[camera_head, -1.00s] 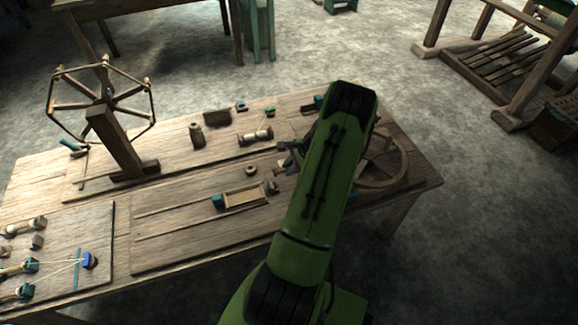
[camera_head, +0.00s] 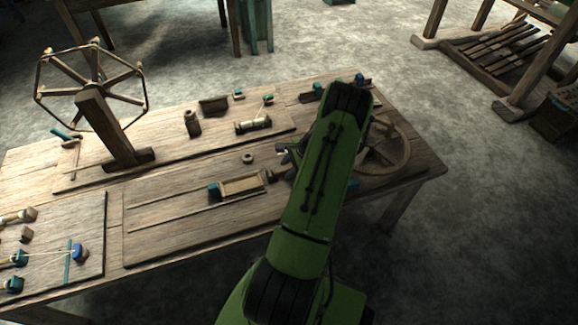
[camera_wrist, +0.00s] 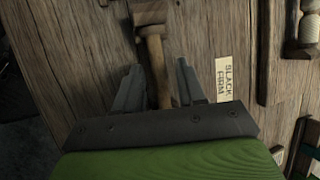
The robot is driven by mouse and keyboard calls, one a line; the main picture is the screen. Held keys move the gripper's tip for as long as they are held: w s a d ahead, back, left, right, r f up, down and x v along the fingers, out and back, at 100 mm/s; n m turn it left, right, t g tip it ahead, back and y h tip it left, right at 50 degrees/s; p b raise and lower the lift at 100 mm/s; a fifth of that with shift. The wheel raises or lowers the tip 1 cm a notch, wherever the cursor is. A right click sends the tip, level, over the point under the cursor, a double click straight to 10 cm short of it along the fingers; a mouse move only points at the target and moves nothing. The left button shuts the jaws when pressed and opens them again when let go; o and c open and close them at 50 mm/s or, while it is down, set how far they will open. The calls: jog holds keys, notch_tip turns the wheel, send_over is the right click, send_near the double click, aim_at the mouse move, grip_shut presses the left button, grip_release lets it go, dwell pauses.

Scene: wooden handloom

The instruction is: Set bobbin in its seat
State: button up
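A pale-wound bobbin with wooden ends (camera_head: 253,125) lies on its side on the back board of the table. A darker wooden spool (camera_head: 193,123) stands upright to its left. A shallow wooden frame with a teal end block (camera_head: 243,186) lies nearer; I cannot tell which part is the seat. In the wrist view my gripper (camera_wrist: 159,68) is open, its fingers apart on either side of a wooden handle (camera_wrist: 155,55), with gaps showing. In the head view my arm hides most of the gripper. A pale spool-like piece (camera_wrist: 303,32) shows at the wrist view's right edge.
A spoked wheel on a post (camera_head: 92,85) stands at the table's left. A "SLACK FIRM" label (camera_wrist: 223,78) sits beside the right finger. Long rails (camera_head: 165,198) run across the front board.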

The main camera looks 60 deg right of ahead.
jog(key=shift+o, duration=0.7)
jog(key=shift+r, duration=0.1)
jog(key=p+v, duration=0.5)
jog(key=v, duration=1)
jog(key=shift+r, duration=0.25)
jog(key=shift+s, duration=0.15)
